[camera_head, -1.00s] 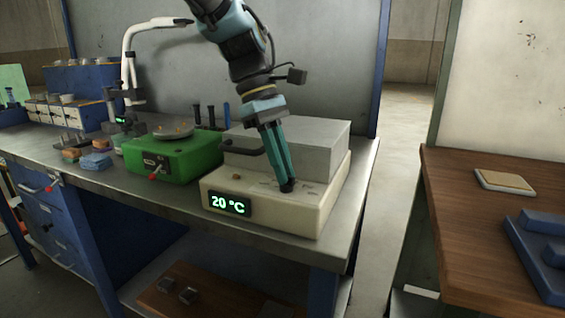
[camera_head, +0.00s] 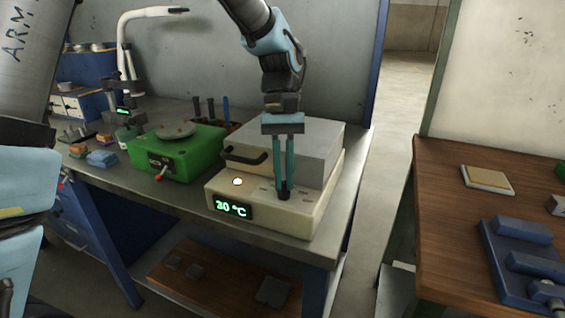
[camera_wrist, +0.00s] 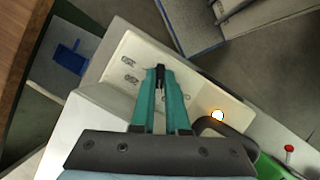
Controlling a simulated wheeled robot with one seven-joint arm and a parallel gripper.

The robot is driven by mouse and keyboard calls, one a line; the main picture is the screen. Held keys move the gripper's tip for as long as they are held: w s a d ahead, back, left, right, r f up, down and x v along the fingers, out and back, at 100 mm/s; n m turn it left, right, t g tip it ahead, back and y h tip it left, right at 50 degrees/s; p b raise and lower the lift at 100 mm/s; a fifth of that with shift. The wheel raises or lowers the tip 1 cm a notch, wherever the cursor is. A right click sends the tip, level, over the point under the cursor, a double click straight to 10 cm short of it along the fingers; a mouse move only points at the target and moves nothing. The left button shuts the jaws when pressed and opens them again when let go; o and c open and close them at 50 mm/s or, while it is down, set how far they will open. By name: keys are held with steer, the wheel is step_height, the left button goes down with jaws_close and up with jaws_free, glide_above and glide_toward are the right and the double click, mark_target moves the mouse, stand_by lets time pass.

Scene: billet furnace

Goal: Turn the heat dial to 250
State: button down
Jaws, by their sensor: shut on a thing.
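The furnace (camera_head: 262,218) is a cream box with a grey upper block, near the bench's right end. Its green display (camera_head: 233,209) appears to read 30 °C. A round lamp (camera_head: 238,181) on its top ledge glows. The heat dial (camera_head: 284,195) is small and black, largely hidden by my fingertips. My gripper (camera_head: 284,188) points down from above and is shut on the dial. In the wrist view the dark dial (camera_wrist: 160,69) shows between the teal fingertips, with small printed numbers (camera_wrist: 128,69) beside it, too small to read surely.
A black curved handle (camera_head: 245,157) juts from the furnace's grey block (camera_head: 315,145). A green device (camera_head: 185,150) with a red-tipped lever stands to the left. A wooden table (camera_head: 440,215) with a blue fixture (camera_head: 520,262) is across a gap at right.

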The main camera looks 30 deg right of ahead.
steer(key=m+t+p, duration=0.1)
steer(key=m, duration=0.2)
steer(key=m+t+y+p, duration=0.1)
steer(key=m+p, duration=0.1)
steer(key=m, duration=0.1)
steer(key=shift+s+d+r+y+p, duration=0.1)
steer(key=shift+s+d+y+p, duration=0.1)
steer(key=shift+y+p, duration=0.1)
steer(key=m+t+p, duration=0.1)
steer(key=m, duration=0.2)
steer(key=shift+s+m+y, duration=0.1)
steer(key=shift+m+y, duration=0.2)
steer(key=shift+m, duration=0.1)
steer(key=shift+s+m+t+p, duration=0.1)
steer(key=shift+m+t+p, duration=0.45)
steer(key=shift+m, duration=1.05)
steer(key=shift+t, duration=0.25)
steer(key=c, duration=0.9)
jaws_free()
steer(key=b+v, duration=0.2)
steer(key=v, duration=0.8)
steer(key=shift+d+r+b, duration=0.1)
steer(key=shift+r+b, duration=0.2)
